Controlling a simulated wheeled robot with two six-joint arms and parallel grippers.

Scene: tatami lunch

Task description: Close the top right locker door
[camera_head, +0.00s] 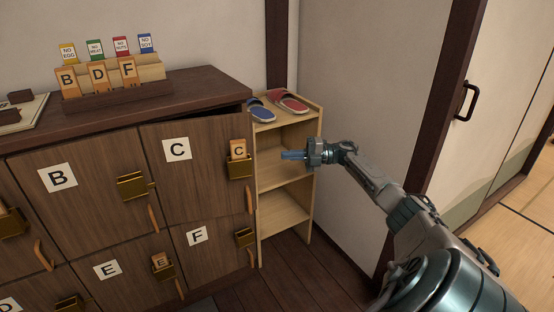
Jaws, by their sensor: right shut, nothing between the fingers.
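The top right locker door (200,165) is brown wood with a white letter C label, a brass holder (239,168) with an orange C tag, and a wooden handle (249,201) at its right edge. A dark gap shows along its top right, under the cabinet top, so it looks slightly ajar. My right gripper (284,155) is shut and empty. In the picture it is just right of the door's right edge, in front of the small shelf; I cannot tell its exact distance from the door. My left gripper is not in view.
A small open shelf (284,209) with red and blue slippers (288,101) on top stands right of the cabinet. Other lockers, B (85,185), E (120,265) and F (210,235), surround door C. A tag rack (115,103) stands on the cabinet.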

